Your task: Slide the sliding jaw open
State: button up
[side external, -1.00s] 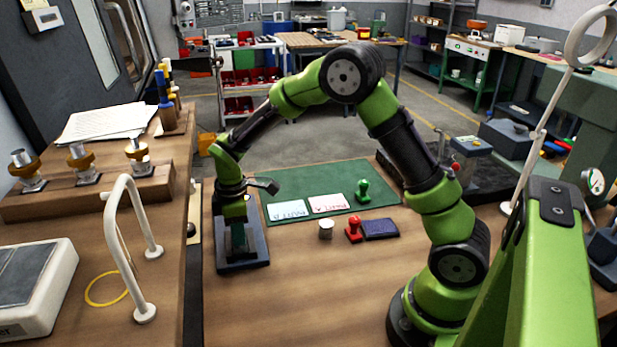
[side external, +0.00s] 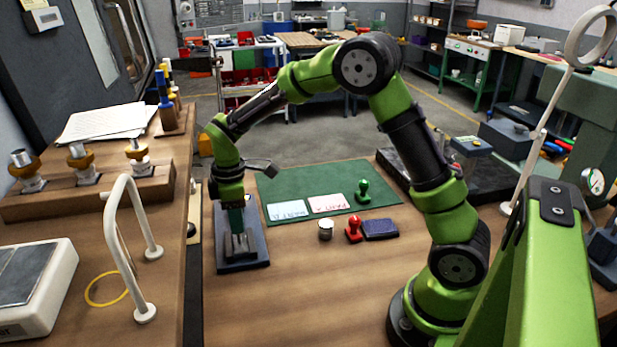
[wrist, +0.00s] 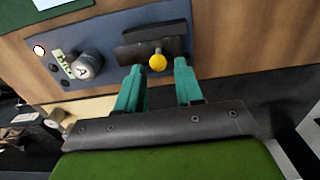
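The fixture is a blue-grey base plate (side external: 258,250) on the bench below my gripper. In the wrist view its plate (wrist: 110,35) carries a dark jaw block (wrist: 140,50) with a yellow ball knob (wrist: 157,62) at its near side. Which part of the dark block slides is hard to tell. My gripper (wrist: 159,66) is open, with its two teal fingers apart and the yellow knob showing in the gap between their tips. I cannot tell whether the fingers touch anything. In the side view my gripper (side external: 237,220) points down over the plate and partly hides the jaws.
A silver cylinder marked A (wrist: 87,66) stands on the plate beside a pale label. On the bench are a small metal cylinder (side external: 325,230), a red stamp (side external: 353,229), a dark blue pad (side external: 381,229) and a green mat (side external: 300,180).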

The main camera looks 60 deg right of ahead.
jog(key=shift+r, duration=2.35)
